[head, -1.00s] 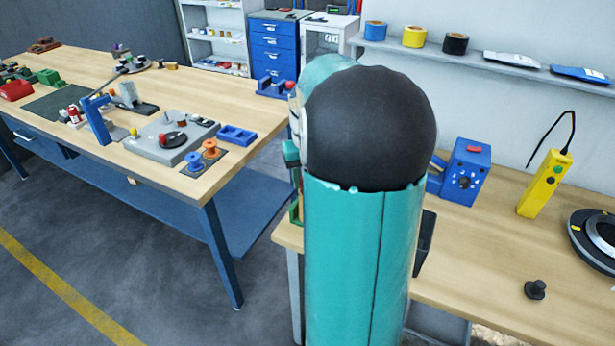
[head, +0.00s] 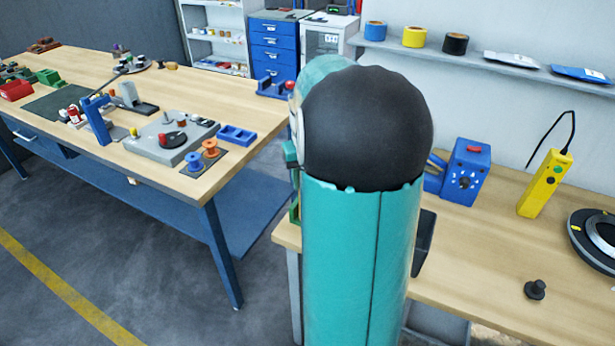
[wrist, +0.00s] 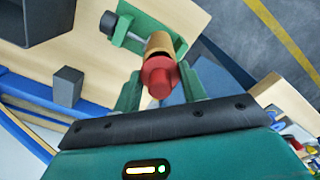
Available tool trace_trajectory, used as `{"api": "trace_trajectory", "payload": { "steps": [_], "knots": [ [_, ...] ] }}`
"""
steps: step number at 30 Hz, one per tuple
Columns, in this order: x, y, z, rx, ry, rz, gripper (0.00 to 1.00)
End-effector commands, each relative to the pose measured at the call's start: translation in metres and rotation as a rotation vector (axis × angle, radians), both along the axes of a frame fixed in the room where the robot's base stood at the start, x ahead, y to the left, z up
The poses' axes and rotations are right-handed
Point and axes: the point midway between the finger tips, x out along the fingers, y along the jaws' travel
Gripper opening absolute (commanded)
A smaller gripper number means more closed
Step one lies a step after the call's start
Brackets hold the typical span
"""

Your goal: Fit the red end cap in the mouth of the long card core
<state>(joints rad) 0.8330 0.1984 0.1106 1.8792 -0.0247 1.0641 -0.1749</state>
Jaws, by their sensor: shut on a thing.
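The red end cap (wrist: 159,78) is between the two green fingers of my gripper (wrist: 160,88) in the wrist view, and the gripper is shut on it. The tan card core (wrist: 159,44) lies just beyond the cap, in line with it and seen nearly end-on. The cap covers the core's mouth, so I cannot tell whether it is inside, touching or just short of it. A green holder (wrist: 132,32) with a dark knob stands around the core.
The wrist view shows a dark bin (wrist: 35,18) and a grey block (wrist: 68,86). In the head view, a blue box (head: 466,172), yellow handheld device (head: 545,183), black knob (head: 535,290) and round turntable (head: 597,240) stand on the right bench. Another bench is left across a floor gap.

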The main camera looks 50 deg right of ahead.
Motion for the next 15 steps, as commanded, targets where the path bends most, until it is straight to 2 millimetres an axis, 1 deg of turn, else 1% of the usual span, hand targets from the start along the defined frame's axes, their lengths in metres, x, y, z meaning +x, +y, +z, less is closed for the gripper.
{"api": "trace_trajectory", "payload": {
  "steps": [15],
  "knots": [
    [0.000, 0.000, -0.012, 0.001, 0.001, 0.000, 0.20]
  ]
}}
